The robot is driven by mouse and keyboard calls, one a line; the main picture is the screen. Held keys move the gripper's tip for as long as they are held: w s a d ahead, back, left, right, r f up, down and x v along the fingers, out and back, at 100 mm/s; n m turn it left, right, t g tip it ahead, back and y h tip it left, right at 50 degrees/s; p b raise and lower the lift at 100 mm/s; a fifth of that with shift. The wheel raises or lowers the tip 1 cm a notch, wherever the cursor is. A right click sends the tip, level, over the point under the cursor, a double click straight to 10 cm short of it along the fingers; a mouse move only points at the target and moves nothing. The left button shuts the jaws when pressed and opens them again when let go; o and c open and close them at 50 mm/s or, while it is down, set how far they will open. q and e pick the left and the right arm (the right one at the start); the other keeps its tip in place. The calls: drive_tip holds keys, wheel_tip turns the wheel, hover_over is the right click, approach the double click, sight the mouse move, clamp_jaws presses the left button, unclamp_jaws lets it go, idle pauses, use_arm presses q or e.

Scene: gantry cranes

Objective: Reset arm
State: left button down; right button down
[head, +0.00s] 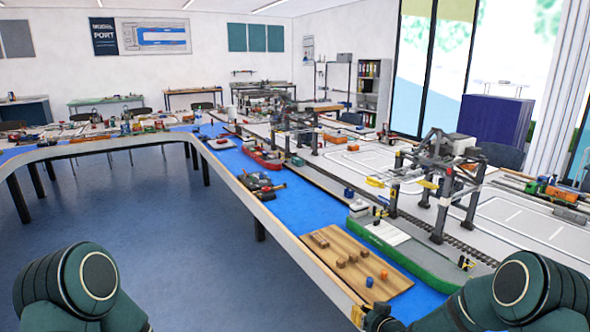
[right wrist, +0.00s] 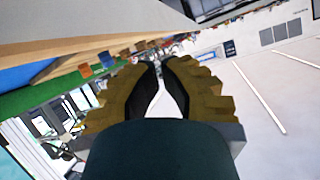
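My right gripper (head: 360,315) shows at the bottom of the head view, beside the table's near edge and close to the brown wooden deck (head: 330,260). In the right wrist view its two fingers (right wrist: 157,66) come together at the tips, with a narrow gap further back. I see nothing held between them. My left arm shows at the lower left of the head view, bent, but its gripper is out of the picture.
A long port model table (head: 290,240) bends from the left to the front right. On it stand a gantry crane (head: 440,180), a green barge (head: 400,250) and a red ship (head: 262,158) on blue water (head: 310,208). The blue floor (head: 180,250) at left is clear.

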drive_tip(key=s+a+f+m+g, duration=0.1)
drive_tip(key=s+a+f+g, duration=0.2)
drive_tip(key=s, duration=0.7)
drive_tip(key=s+a+f+g, duration=0.2)
drive_tip(key=s+f+g, duration=0.2)
drive_tip(key=s, duration=0.7)
drive_tip(key=s+a+f+m+g+h, duration=0.1)
drive_tip(key=s+a+f+g, duration=0.2)
drive_tip(key=s, duration=0.8)
drive_tip(key=shift+a+f+m+g, duration=0.3)
drive_tip(key=shift+f+g, duration=0.15)
drive_tip(key=shift+g, duration=0.05)
